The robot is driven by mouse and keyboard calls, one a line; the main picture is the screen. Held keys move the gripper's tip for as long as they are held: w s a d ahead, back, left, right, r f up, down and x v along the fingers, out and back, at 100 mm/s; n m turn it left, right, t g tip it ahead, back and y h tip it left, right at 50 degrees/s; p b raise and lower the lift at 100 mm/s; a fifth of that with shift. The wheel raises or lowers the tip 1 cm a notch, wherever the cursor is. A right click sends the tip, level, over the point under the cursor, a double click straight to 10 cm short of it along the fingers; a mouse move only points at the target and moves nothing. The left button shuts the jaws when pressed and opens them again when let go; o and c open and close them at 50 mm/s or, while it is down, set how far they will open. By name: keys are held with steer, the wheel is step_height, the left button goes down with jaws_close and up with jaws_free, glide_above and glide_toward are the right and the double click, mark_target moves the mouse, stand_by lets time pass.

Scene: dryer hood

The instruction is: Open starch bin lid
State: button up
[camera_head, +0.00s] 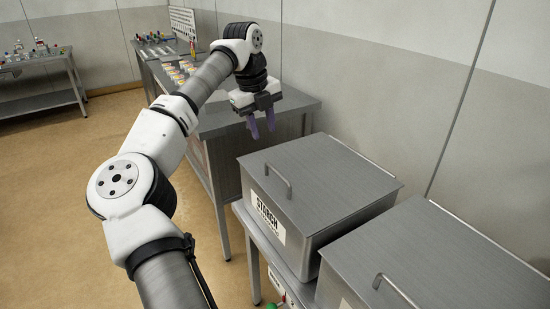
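The starch bin (254,223) is a grey metal box with a white label reading STARCH on its front. Its lid (325,182) lies shut on top. A bar handle (281,181) stands near the lid's front left edge. My gripper (262,128) hangs above and behind the bin, left of the lid's far corner, with its fingers pointing down. The purple fingers are apart with nothing visible between them. The gripper is clear of the handle.
A second grey bin (440,265) with its own handle (398,290) stands at the right front. A steel table (215,118) with small items stands behind. Another table (40,68) is at the far left. Open floor (60,190) lies left. The wall is close behind the bins.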

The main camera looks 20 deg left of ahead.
mark_target(273, 168)
steer(key=f, duration=0.4)
steer(key=w+d+f+p, duration=0.1)
steer(key=f, duration=0.2)
steer(key=w+f+p, duration=0.1)
steer(key=f, duration=0.3)
steer(key=shift+d+f, duration=0.3)
jaws_close()
